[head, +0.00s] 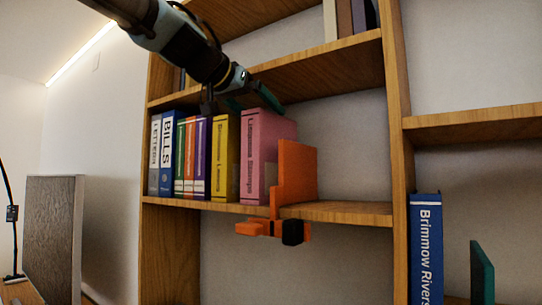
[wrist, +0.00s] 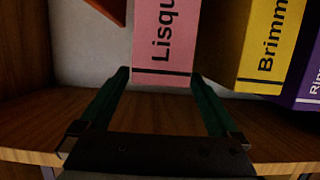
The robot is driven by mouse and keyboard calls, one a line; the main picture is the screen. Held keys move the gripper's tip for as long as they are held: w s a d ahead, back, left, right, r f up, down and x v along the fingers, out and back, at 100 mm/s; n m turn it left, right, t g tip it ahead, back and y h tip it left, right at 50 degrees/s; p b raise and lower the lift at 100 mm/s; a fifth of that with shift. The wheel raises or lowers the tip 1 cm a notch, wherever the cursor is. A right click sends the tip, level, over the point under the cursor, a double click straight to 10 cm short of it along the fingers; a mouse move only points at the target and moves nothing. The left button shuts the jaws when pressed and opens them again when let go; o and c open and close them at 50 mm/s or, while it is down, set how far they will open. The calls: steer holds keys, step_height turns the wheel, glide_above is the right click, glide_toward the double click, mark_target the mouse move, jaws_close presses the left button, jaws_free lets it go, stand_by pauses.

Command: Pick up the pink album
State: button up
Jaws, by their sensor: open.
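The pink album (head: 267,150) stands upright on the middle shelf, at the right end of a row of books. My gripper (head: 258,102) is at its upper end, just under the board above. In the wrist view, which looks upside down, the album's lettered spine (wrist: 163,50) shows between the tips of my two green fingers (wrist: 160,76). The fingers are spread, one on each side of the album's top end, with a small gap visible. How deep they reach along its sides is hard to tell.
A yellow book (head: 225,157) stands left of the album, also in the wrist view (wrist: 272,45). An orange bookend-like piece (head: 298,172) stands right of it. The upper shelf board (head: 320,68) is close above my gripper. A blue book (head: 425,245) stands lower right.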

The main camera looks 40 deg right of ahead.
steer(key=p+x, duration=0.2)
steer(key=x, duration=0.3)
steer(key=shift+s, duration=0.1)
steer(key=shift+c, duration=0.3)
jaws_close()
stand_by(0.4)
steer(key=shift+r+p, duration=0.1)
steer(key=shift+p, duration=0.2)
